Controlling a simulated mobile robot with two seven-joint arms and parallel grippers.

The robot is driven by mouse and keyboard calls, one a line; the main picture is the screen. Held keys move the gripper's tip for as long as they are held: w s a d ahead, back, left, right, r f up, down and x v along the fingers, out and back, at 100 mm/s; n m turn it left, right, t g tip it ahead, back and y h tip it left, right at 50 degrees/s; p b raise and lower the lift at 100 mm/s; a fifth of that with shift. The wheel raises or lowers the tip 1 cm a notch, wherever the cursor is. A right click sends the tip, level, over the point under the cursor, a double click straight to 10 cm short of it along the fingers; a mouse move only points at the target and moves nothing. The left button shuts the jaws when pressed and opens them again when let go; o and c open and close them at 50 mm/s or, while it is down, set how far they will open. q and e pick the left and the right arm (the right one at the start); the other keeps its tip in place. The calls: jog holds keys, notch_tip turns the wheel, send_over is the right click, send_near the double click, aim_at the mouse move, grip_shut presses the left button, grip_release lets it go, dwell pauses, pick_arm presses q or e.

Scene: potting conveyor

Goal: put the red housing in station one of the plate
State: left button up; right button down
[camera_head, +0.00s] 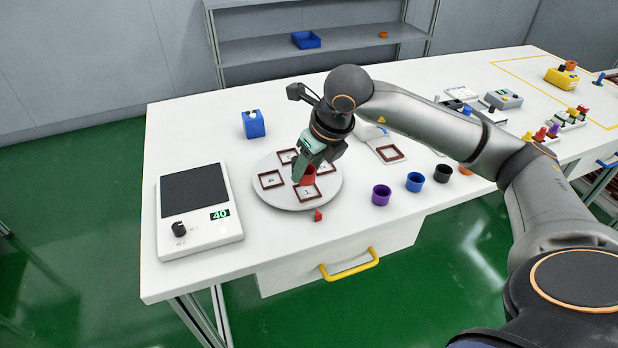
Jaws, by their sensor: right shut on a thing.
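The red housing (308,176) is a small red cup in my right gripper (307,165), which is shut on it. It is over the round grey plate (265,196), at the back edge of the front square frame (307,194), whose label looks like a 1. I cannot tell whether the housing touches the plate. A small red wedge (318,215) lies at the plate's front edge. My left gripper is out of view.
Purple (381,195), blue (414,182) and black (442,173) cups stand right of the plate. A control box (197,235) reading 40 lies left. A blue block (253,124) stands behind. A loose brown frame (389,153) lies under my arm.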

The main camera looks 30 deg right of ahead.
aim_at(309, 177)
jog(key=f, duration=0.3)
jog(key=shift+w+d+f, duration=0.15)
jog(key=shift+d+f, duration=0.1)
jog(key=shift+f, duration=0.3)
jog(key=shift+c, duration=1.8)
grip_release()
jog(key=shift+r, duration=0.1)
jog(key=shift+r, duration=0.35)
jog(key=v, duration=1.1)
jog(key=shift+r+p, duration=0.3)
jog(key=shift+p, duration=0.1)
